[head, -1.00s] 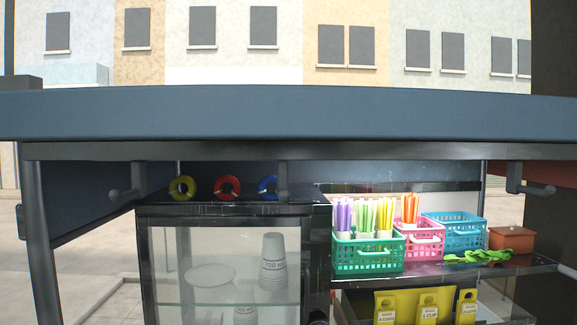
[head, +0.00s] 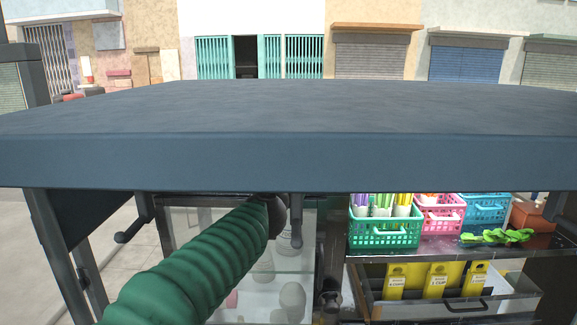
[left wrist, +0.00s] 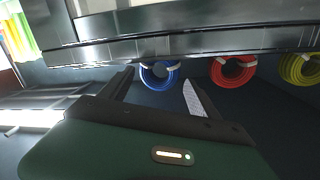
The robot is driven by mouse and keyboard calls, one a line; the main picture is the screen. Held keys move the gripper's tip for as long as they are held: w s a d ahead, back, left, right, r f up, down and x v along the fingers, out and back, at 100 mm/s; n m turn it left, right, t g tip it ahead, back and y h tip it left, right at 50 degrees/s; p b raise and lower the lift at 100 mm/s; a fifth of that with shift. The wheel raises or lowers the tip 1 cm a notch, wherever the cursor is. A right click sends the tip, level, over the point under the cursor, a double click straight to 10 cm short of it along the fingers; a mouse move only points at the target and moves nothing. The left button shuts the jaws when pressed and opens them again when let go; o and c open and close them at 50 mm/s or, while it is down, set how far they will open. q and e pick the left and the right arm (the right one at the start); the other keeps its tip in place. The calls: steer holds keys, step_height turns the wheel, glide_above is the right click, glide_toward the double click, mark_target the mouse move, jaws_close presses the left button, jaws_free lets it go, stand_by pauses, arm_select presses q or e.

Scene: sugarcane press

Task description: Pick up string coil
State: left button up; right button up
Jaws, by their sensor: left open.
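Three string coils show in the left wrist view: blue (left wrist: 159,75), red (left wrist: 233,71) and yellow (left wrist: 300,69). Each has a pale band at its top. My left gripper (left wrist: 158,78) is open, and the blue coil shows between its fingertips, with no visible grip on it. I cannot tell how far the fingers are from it. In the head view my green left arm reaches up to the canopy edge; the gripper's fingers and the coils are hidden there. My right gripper is in neither view.
The dark canopy (head: 290,160) spans the head view above the stall. A glass case (head: 190,235) with cups stands below. A green basket (head: 385,233), pink basket (head: 440,220), blue basket (head: 485,208) and bright green bundle (head: 497,237) sit on the right shelf.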

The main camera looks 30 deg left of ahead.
arm_select(q)
steer(key=shift+p+x, duration=0.3)
steer(key=shift+x, duration=2.5)
steer(key=shift+s+d, duration=0.15)
steer(key=c, duration=0.9)
